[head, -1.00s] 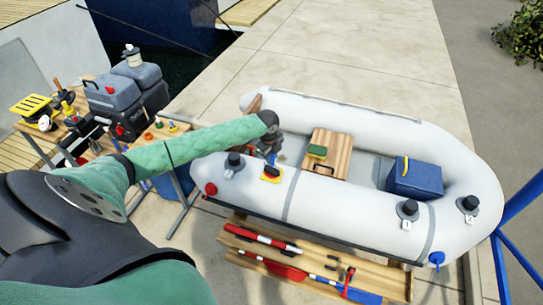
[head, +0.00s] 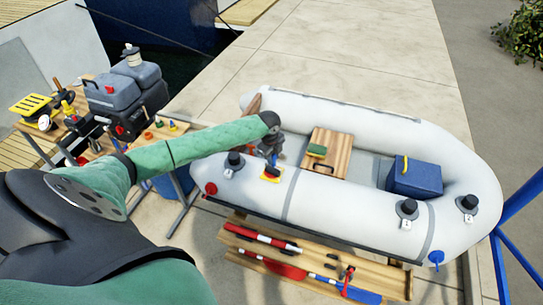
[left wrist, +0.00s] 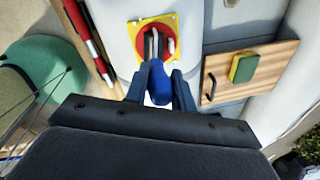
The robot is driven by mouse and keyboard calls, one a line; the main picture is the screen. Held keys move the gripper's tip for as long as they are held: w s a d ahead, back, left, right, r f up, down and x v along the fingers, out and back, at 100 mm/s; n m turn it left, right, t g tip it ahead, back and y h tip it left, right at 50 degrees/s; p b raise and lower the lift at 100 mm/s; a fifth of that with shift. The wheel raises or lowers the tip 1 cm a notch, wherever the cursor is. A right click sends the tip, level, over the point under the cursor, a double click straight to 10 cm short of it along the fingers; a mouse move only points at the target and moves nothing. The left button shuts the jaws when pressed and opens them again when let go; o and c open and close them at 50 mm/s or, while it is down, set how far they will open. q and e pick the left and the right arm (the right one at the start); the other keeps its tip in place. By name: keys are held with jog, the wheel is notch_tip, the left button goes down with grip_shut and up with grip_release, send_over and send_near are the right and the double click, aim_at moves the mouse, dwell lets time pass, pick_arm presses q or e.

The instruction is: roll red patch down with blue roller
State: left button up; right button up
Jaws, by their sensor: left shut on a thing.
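The red patch (left wrist: 139,46) is a round disc on a yellow square (left wrist: 134,27), which lies on the pale grey tube of the inflatable boat (head: 330,195). In the head view the yellow square (head: 265,179) shows just below my left gripper (head: 270,155). My left gripper, also in the left wrist view (left wrist: 160,85), is shut on the blue roller (left wrist: 159,88) by its blue handle. The roller's grey head lies over the middle of the red patch in the wrist view; I cannot tell whether it touches. My right gripper is not in view.
A wooden seat (head: 336,163) with a green and yellow sponge (head: 317,151) spans the boat. A blue box (head: 414,180) sits inside. A plank bench (head: 385,278) with red paddles stands in front.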

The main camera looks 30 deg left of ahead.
pick_arm(q)
jog(key=shift+d, duration=0.25)
jog(key=shift+s+a, duration=0.1)
jog(key=shift+a, duration=0.4)
jog(key=shift+s+a+p, duration=0.15)
jog(key=shift+a+p, duration=0.15)
jog(key=shift+a, duration=0.35)
jog(key=shift+d, duration=0.1)
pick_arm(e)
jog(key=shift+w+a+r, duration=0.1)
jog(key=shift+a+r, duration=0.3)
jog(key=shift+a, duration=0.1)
pick_arm(q)
jog(key=shift+d, duration=0.25)
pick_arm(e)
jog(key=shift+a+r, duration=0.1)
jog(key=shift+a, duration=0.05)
pick_arm(q)
jog(key=shift+d, duration=0.1)
jog(key=shift+w+d, duration=0.2)
jog(key=shift+d, duration=0.1)
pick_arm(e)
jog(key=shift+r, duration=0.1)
